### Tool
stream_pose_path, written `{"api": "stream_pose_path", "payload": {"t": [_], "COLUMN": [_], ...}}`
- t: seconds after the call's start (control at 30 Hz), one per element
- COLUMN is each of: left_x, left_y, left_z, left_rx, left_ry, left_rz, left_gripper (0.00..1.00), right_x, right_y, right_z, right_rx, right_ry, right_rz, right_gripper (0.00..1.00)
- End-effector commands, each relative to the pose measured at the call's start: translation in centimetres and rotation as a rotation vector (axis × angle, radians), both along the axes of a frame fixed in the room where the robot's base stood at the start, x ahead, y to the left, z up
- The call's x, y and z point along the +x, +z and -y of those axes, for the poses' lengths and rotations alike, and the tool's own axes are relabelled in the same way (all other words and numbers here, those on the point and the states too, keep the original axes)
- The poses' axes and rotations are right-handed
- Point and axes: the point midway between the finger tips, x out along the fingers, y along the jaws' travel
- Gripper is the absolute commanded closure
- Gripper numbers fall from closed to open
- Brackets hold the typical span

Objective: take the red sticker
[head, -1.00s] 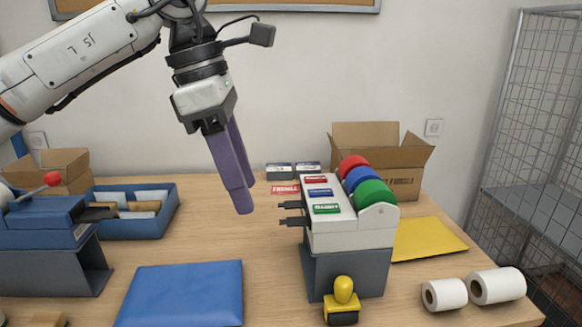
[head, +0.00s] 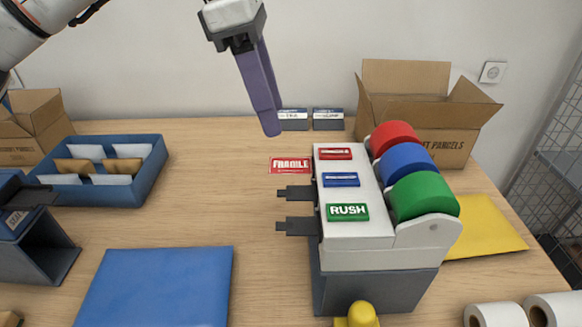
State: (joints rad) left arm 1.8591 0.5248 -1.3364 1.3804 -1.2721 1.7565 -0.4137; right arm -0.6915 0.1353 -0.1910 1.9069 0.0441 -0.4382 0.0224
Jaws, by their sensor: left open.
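The red sticker (head: 290,165), marked FRAGILE, sticks out flat from the far left side of the sticker dispenser (head: 355,243). The dispenser carries red (head: 394,137), blue (head: 404,166) and green (head: 425,196) rolls, with red, blue and green labels on its top. Two dark tabs jut from its left side below the red sticker, with no sticker showing on them. My left gripper (head: 272,128), with purple fingers, hangs above and a little left of the red sticker, apart from it. It is open and empty. My right gripper is not in view.
A blue tray with envelopes (head: 150,183) stands at left, a blue mailer (head: 158,288) at front. An open carton (head: 440,140) and a yellow envelope (head: 487,228) lie behind and right of the dispenser. A yellow-handled stamp (head: 361,315) and white rolls (head: 497,315) are in front.

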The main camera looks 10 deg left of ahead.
Motion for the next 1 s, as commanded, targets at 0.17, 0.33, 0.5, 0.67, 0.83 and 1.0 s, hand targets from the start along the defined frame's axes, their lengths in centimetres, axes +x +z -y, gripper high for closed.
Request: {"api": "stream_pose_path", "payload": {"t": [0.17, 0.33, 0.5, 0.67, 0.83, 1.0], "left_x": [0.0, 0.0, 0.1, 0.2, 0.2, 0.2], "left_y": [-2.8, -4.9, -6.6, -8.2, -8.8, -8.8], "left_z": [0.1, 0.1, 0.4, 0.9, 1.1, 1.1], "left_rx": [0.0, -0.001, -0.001, 0.0, 0.0, -0.001], "left_ry": [0.001, 0.001, 0.0, 0.0, 0.0, 0.0], "left_rz": [0.0, 0.0, -0.001, -0.001, -0.001, 0.0], "left_gripper": [0.54, 0.54, 0.54, 0.54, 0.54, 0.54], "right_x": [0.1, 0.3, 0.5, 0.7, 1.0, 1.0], "right_y": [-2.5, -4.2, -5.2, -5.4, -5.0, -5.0], "right_z": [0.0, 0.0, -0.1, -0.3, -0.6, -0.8], "right_rx": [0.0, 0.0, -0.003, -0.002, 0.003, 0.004], "right_ry": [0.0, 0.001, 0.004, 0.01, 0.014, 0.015], "right_rz": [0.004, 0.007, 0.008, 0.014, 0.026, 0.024], "right_gripper": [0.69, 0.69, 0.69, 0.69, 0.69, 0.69]}}
